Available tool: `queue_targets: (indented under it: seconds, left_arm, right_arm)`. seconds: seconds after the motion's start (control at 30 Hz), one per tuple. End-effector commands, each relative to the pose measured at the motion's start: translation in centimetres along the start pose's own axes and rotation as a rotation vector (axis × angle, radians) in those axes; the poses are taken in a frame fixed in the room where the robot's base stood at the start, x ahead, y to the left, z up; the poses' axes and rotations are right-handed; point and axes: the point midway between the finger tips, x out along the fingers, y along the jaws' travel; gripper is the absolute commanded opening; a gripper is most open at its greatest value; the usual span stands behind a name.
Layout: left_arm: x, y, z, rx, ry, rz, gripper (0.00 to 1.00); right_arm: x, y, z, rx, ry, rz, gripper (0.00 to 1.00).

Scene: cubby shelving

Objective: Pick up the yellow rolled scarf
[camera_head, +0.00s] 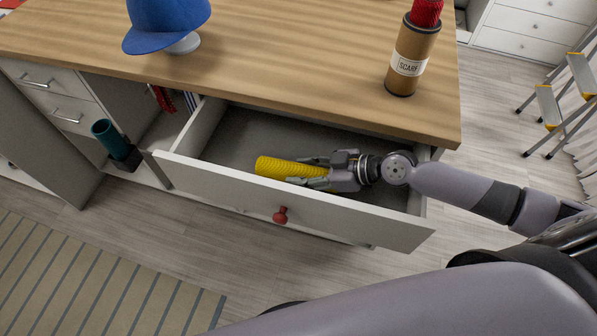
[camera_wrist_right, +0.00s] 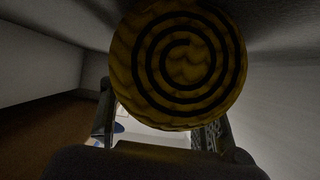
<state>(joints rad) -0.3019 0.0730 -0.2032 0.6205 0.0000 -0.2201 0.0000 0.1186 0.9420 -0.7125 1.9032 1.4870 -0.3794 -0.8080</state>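The yellow rolled scarf (camera_head: 283,168) lies in the open drawer (camera_head: 243,193), pointing toward my right gripper. My right gripper (camera_head: 306,170) is inside the drawer with its fingers apart, one on each side of the scarf's right end. In the right wrist view the scarf's round spiral end (camera_wrist_right: 180,60) fills the upper middle, close to the camera. The spread fingers (camera_wrist_right: 160,125) show below it at left and right; I cannot tell whether they touch it. My left gripper is not in view.
The drawer front has a red knob (camera_head: 281,215). The wooden counter (camera_head: 300,60) above holds a blue cap (camera_head: 165,25) and a brown canister (camera_head: 411,60) labelled "SCARY". Drawer walls are close around the gripper. A step stool (camera_head: 560,105) stands at right.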

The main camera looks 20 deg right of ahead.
Motion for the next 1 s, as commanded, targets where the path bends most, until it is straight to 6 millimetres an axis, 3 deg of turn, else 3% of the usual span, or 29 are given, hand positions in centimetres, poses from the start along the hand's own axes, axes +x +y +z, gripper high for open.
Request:
queue_targets:
  seconds: [0.43, 0.77, 1.0]
  left_arm:
    - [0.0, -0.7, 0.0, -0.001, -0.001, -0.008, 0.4]
    - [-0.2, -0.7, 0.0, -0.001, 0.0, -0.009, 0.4]
    - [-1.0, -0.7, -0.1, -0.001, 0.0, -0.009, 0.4]
  right_arm:
    - [0.0, 0.0, -0.1, -0.001, 0.002, 0.001, 0.1]
    - [-0.2, 0.1, -0.5, -0.003, 0.002, 0.001, 0.1]
    - [-1.8, 0.1, -3.5, -0.007, 0.004, 0.002, 0.1]
